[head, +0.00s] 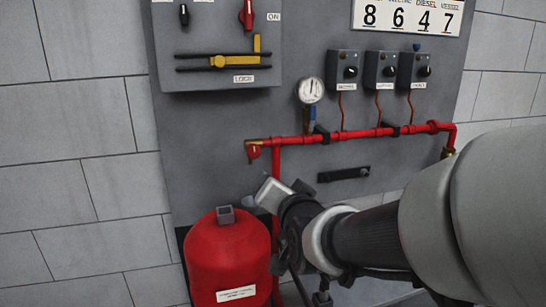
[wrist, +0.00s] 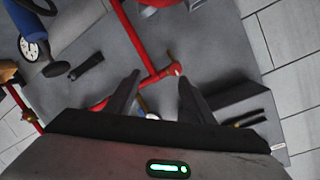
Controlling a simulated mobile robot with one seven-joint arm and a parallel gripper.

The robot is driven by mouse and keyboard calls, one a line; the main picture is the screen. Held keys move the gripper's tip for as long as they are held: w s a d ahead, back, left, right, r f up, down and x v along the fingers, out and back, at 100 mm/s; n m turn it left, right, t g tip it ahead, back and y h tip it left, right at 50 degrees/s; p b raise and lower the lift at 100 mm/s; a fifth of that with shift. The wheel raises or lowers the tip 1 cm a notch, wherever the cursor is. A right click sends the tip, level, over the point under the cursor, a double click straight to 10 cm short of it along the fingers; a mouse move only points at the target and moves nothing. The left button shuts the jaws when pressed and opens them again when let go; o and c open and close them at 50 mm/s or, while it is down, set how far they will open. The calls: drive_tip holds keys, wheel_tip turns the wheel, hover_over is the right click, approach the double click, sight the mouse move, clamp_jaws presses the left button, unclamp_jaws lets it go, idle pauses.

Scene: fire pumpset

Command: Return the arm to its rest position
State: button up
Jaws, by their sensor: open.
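My arm (head: 380,235) reaches in from the right of the head view, with its wrist low in front of the panel beside the red vessel. In the wrist view my gripper (wrist: 158,95) has its two dark fingers spread apart. Nothing is clasped between them; a red pipe (wrist: 134,38) and its fitting show behind the gap. In the head view the fingers are hard to make out against the dark wrist parts.
A grey panel (head: 215,125) carries a red pipe (head: 350,134), a pressure gauge (head: 311,90), several knob boxes (head: 342,70) and a yellow slider (head: 222,61). A red vessel (head: 228,262) stands just left of my wrist. The tiled wall (head: 70,180) on the left is clear.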

drive_tip(key=s+d+f+n+g+h, duration=0.25)
drive_tip(key=s+d+g, duration=0.35)
drive_tip(key=s, duration=0.6)
drive_tip(key=s+d+f+n+g+h, duration=0.1)
drive_tip(key=s+d+f+n+g, duration=0.2)
drive_tip(key=s+d, duration=0.65)
wheel_tip(320, 180, up, 22)
drive_tip(key=s+a+p, duration=0.1)
drive_tip(key=a+p, duration=0.1)
drive_tip(key=p, duration=2)
drive_tip(key=shift+s+a+f, duration=0.15)
drive_tip(key=shift+s, duration=0.2)
drive_tip(key=shift+m, duration=0.25)
